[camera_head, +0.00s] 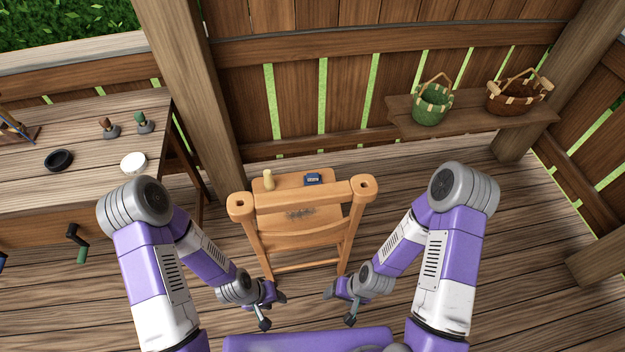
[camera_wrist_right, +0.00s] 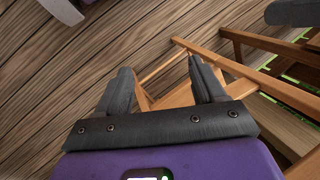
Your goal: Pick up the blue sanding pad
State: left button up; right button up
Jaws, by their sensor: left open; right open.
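The blue sanding pad (camera_head: 313,179) is a small dark blue block on the far part of the wooden chair (camera_head: 300,222), right of a pale wooden peg-like piece (camera_head: 269,180). My left gripper (camera_head: 272,306) is open and empty, low in front of the chair's left side. My right gripper (camera_head: 340,305) is open and empty, low in front of the chair's right side. In the right wrist view the open fingers of my right gripper (camera_wrist_right: 163,88) show with chair parts beyond them. The pad does not show in that view.
A workbench (camera_head: 60,130) at the left holds a black bowl (camera_head: 58,160), a white round item (camera_head: 133,162) and small stamp-like tools. A shelf (camera_head: 470,120) at the back right holds a green basket (camera_head: 431,104) and a brown basket (camera_head: 518,96). Open floor lies right of the chair.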

aim_at(311, 178)
jog(key=z, duration=1.8)
jog(key=i, duration=4)
jog(key=u, duration=4.4)
jog(key=i, duration=1.6)
